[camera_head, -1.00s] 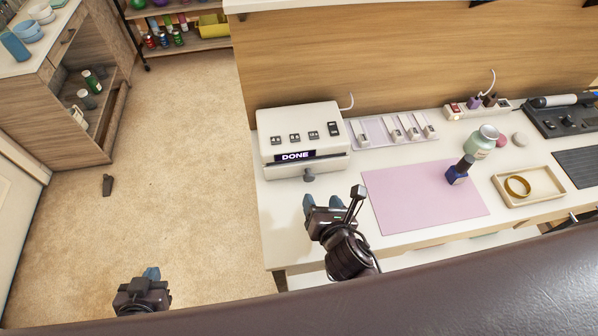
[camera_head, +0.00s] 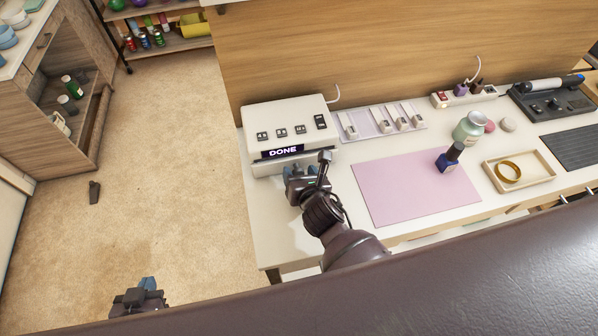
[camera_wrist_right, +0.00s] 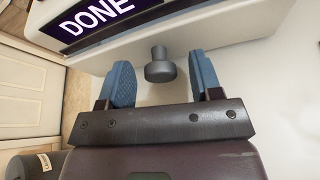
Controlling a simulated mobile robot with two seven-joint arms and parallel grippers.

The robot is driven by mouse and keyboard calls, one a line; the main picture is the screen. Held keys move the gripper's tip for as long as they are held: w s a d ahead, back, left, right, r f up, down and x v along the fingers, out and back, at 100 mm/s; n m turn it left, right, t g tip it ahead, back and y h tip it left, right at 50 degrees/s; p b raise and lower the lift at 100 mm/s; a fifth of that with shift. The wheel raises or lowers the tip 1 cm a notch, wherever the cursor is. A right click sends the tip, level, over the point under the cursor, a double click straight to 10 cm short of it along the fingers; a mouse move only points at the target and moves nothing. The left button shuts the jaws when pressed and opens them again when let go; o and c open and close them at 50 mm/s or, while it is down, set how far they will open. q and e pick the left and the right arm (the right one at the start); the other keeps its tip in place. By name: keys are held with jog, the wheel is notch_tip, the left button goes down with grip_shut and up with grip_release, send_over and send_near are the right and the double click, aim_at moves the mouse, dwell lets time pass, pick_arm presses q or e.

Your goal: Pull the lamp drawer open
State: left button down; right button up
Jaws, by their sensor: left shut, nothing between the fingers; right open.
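The white lamp unit (camera_head: 287,128) stands at the left end of the table, with a dark display reading DONE on its front. Its grey drawer knob (camera_wrist_right: 160,66) shows in the right wrist view, just beyond and between the blue fingertips; in the head view my gripper hides it. The drawer front looks closed. My right gripper (camera_wrist_right: 163,84) is open, its fingers apart on either side of the knob's line, with no visible contact. It also shows in the head view (camera_head: 297,172) at the unit's front. My left gripper (camera_head: 148,284) is low at the bottom left, away from the table, shut and empty.
A pink mat (camera_head: 412,188) with a dark blue bottle (camera_head: 448,158) lies right of my right arm. A wooden tray (camera_head: 522,185) with a ring is further right. A slotted holder (camera_head: 382,121) stands beside the unit. The floor at left is mostly clear.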

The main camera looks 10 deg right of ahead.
jog(key=shift+w+f, duration=0.1)
jog(key=shift+w, duration=0.2)
jog(key=shift+c, duration=0.2)
grip_shut()
jog(key=s+p, duration=0.1)
jog(key=s, duration=0.4)
jog(key=shift+p, duration=0.4)
jog(key=s, duration=0.7)
jog(key=shift+p, duration=0.35)
jog(key=shift+s, duration=0.45)
jog(key=shift+o, duration=0.2)
grip_release()
